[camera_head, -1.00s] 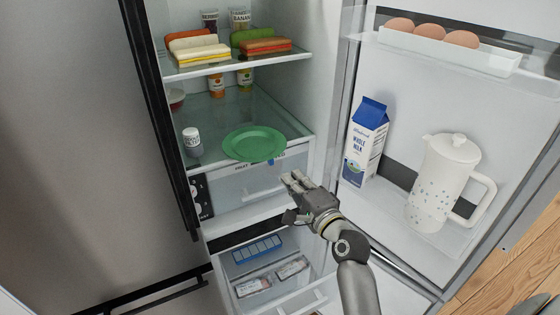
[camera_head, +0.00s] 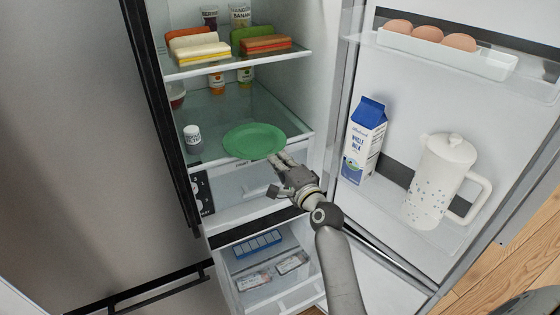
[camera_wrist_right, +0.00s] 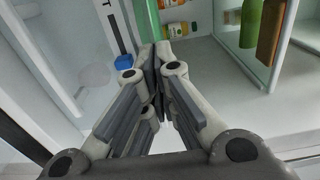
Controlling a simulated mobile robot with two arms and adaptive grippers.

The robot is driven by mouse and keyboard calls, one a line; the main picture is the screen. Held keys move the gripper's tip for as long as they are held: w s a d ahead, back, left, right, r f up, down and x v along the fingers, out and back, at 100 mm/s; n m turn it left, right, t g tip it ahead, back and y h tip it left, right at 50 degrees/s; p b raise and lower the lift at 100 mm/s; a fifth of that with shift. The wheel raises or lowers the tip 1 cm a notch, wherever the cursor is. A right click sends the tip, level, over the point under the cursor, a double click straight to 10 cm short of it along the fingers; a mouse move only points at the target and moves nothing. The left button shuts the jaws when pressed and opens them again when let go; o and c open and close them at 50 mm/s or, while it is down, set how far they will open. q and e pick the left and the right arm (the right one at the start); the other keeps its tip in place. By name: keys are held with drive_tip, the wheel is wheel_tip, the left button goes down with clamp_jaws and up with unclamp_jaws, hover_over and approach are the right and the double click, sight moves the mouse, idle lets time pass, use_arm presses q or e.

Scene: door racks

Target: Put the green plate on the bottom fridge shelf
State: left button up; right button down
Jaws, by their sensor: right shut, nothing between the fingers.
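The green plate (camera_head: 254,140) lies on the lowest glass fridge shelf (camera_head: 215,110), just above the drawer. Its near rim is at the front edge of the shelf. My right gripper (camera_head: 283,160) is shut and empty, with its fingertips at the plate's near right rim in the head view. I cannot tell whether they touch it. In the right wrist view the closed fingers (camera_wrist_right: 160,52) meet at the tips with nothing between them. My left gripper is out of view.
A small white-labelled jar (camera_head: 193,138) stands left of the plate. Sandwiches (camera_head: 198,50) rest on the shelf above. The open door at right holds a milk carton (camera_head: 364,140), a white pitcher (camera_head: 440,180) and an egg tray (camera_head: 440,55). An open lower drawer (camera_head: 272,268) sits below.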

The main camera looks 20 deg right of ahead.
sight(268, 150)
drive_tip(key=w+b, duration=0.1)
drive_tip(key=w, duration=0.6)
drive_tip(key=shift+w+a, duration=0.15)
drive_tip(key=shift+w, duration=0.1)
drive_tip(key=shift+s, duration=0.1)
